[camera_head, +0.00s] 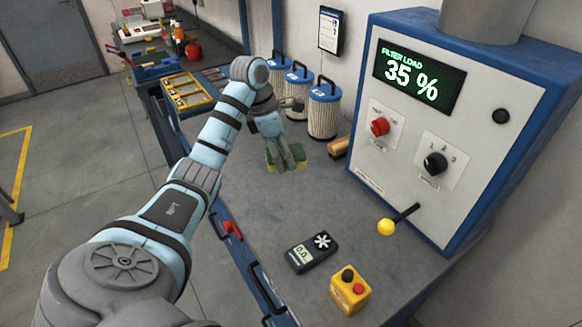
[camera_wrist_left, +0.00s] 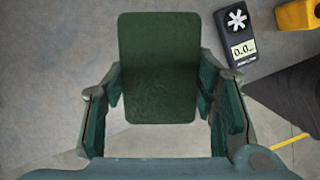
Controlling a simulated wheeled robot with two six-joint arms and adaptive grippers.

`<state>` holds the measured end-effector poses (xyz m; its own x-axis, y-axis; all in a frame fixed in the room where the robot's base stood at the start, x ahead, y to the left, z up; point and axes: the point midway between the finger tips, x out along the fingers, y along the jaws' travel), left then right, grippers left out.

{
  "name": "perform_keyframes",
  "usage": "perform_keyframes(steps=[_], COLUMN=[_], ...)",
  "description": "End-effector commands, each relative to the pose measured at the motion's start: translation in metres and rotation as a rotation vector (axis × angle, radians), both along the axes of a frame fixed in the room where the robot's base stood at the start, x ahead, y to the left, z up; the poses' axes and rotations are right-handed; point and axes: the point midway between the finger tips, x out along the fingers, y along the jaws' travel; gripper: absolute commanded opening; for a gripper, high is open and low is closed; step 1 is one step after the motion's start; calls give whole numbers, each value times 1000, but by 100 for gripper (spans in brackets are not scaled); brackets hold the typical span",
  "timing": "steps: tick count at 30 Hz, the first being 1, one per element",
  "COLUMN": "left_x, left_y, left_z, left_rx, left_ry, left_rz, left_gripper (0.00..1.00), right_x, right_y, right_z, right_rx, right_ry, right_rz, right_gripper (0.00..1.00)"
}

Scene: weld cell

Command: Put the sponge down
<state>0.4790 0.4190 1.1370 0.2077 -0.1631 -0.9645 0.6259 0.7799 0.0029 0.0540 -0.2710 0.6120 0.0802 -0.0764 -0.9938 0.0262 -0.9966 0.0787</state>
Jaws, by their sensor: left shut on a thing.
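The sponge (camera_wrist_left: 159,65) is a dark green rounded block in the left wrist view. In the head view its green and yellowish edges (camera_head: 271,158) show around my fingers, which hide most of it. My left gripper (camera_head: 285,158) points down over the grey bench top (camera_head: 245,205) and is shut on the sponge. In the left wrist view the gripper's two fingers (camera_wrist_left: 160,96) press on its left and right sides. I cannot tell whether the sponge touches the bench. My right gripper is not in view.
Blue-capped filter cartridges (camera_head: 323,110) stand behind the gripper, with a brown cylinder (camera_head: 339,147) to its right. A meter (camera_head: 312,252) and a yellow button box (camera_head: 350,290) lie nearer. The filter cabinet (camera_head: 430,130) stands right. Bench between gripper and meter is clear.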

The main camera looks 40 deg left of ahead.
Motion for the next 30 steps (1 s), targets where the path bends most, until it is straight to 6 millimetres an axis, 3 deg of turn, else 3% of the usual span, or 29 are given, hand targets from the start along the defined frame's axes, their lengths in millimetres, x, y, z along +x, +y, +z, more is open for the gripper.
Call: perform_keyframes(steps=[1, 3, 6, 10, 16, 21, 25, 30], left_x=[3, 8, 13, 17, 16, 16, 16, 16], left_y=[0, 0, -2, -3, -3, -3, -3, -3], left_z=[-34, -63, -103, -141, -164, -189, -189, -192], left_rx=[-3, -5, -6, -5, -6, -5, -6, -5], left_ry=[4, 6, 10, 11, 14, 13, 11, 12], left_rz=[3, 4, 4, 1, 2, 1, 1, 1], left_gripper=[18, 18, 18, 18, 18, 18, 18, 18], right_x=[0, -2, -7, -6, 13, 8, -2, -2], right_y=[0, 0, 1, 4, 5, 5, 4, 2], right_z=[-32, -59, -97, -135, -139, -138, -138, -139], right_rx=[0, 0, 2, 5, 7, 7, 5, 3], right_ry=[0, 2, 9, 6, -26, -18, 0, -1], right_rz=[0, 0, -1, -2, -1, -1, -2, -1], right_gripper=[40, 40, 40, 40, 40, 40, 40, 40])
